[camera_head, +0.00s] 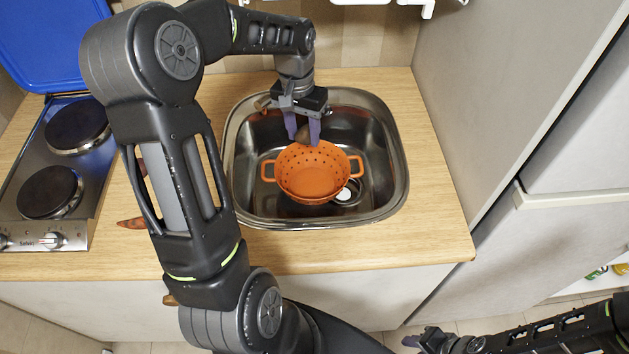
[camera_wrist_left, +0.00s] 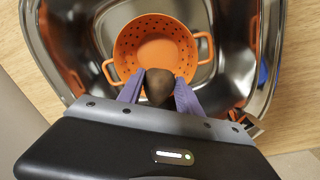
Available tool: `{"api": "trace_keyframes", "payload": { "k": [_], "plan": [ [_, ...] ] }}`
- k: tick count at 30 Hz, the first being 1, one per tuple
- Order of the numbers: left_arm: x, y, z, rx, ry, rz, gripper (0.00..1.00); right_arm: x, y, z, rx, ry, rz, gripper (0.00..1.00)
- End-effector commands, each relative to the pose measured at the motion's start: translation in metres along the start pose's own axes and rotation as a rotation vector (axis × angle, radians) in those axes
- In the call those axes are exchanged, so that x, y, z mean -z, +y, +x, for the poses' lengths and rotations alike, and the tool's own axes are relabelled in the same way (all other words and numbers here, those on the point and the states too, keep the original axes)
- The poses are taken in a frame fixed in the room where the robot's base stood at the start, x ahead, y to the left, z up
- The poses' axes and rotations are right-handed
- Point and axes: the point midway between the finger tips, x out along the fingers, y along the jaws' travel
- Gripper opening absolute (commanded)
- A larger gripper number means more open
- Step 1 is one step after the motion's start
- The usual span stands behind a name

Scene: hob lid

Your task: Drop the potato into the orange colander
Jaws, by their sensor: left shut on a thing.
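The orange colander (camera_head: 312,176) sits in the metal sink, and its inside looks empty. It also shows in the left wrist view (camera_wrist_left: 155,27). My left gripper (camera_head: 304,133) is shut on the brown potato (camera_head: 302,134), its purple fingers pointing down. It holds the potato by the colander's far rim in the head view. In the left wrist view the potato (camera_wrist_left: 159,87) sits between the fingers and overlaps the near rim of the colander. My right gripper (camera_head: 422,341) is low at the bottom of the head view, away from the sink; its jaws are unclear.
The sink (camera_head: 383,200) is set in a wooden counter (camera_head: 432,200). A hob (camera_head: 62,160) with a raised blue lid (camera_head: 48,40) stands at the left. An orange-brown object (camera_head: 131,223) lies partly behind my left arm. A tall pale cabinet (camera_head: 500,80) bounds the right.

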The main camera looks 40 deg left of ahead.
Motion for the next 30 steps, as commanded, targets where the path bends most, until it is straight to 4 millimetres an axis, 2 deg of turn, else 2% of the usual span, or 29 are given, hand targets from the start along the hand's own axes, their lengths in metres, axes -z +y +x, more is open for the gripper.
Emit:
{"api": "trace_keyframes", "payload": {
  "k": [1,9,14,22,23,30],
  "plan": [
    [0.0,-0.001,0.011,0.0,-0.001,0.0,0.0,0.001,0.003,0.008,0.001,0.001,-0.001,0.36],
    [0.0,-0.002,0.039,0.0,0.0,0.001,0.0,0.004,0.007,0.025,0.009,0.007,-0.006,0.36],
    [0.0,-0.003,0.046,0.0,0.0,0.0,0.0,0.004,0.008,0.029,0.011,0.009,-0.007,0.36],
    [0.0,-0.003,0.045,0.0,0.0,0.0,0.0,0.004,0.007,0.028,0.011,0.009,-0.007,0.36],
    [0.0,-0.003,0.045,0.0,0.0,0.0,0.42,0.004,0.007,0.028,0.011,0.009,-0.007,0.36],
    [0.0,-0.003,0.045,0.0,0.0,0.0,0.62,0.004,0.008,0.028,0.01,0.009,-0.007,0.36]
  ]
}}
